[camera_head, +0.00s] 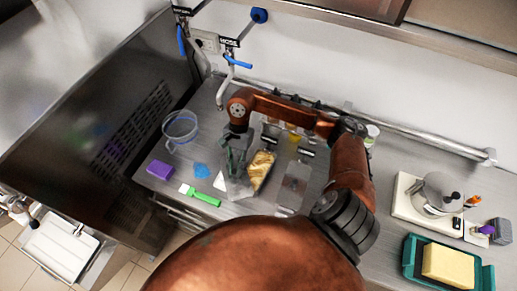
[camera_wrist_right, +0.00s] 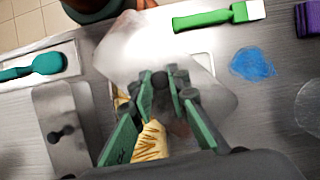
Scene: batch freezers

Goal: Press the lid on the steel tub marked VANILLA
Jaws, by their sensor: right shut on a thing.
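My right gripper (camera_head: 235,160) is shut on a clear lid (camera_head: 238,187) above the counter. In the right wrist view, the green fingers (camera_wrist_right: 165,95) grip the lid (camera_wrist_right: 125,45), which is tilted. A tub with yellow ice cream (camera_head: 262,168) stands just right of the gripper. In the wrist view, the yellow ice cream (camera_wrist_right: 151,140) shows behind the fingers, and its rim is mostly hidden by the gripper and lid. I cannot read a VANILLA mark. My left gripper is not in view.
A covered steel tub (camera_head: 292,186) stands right of the yellow one.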

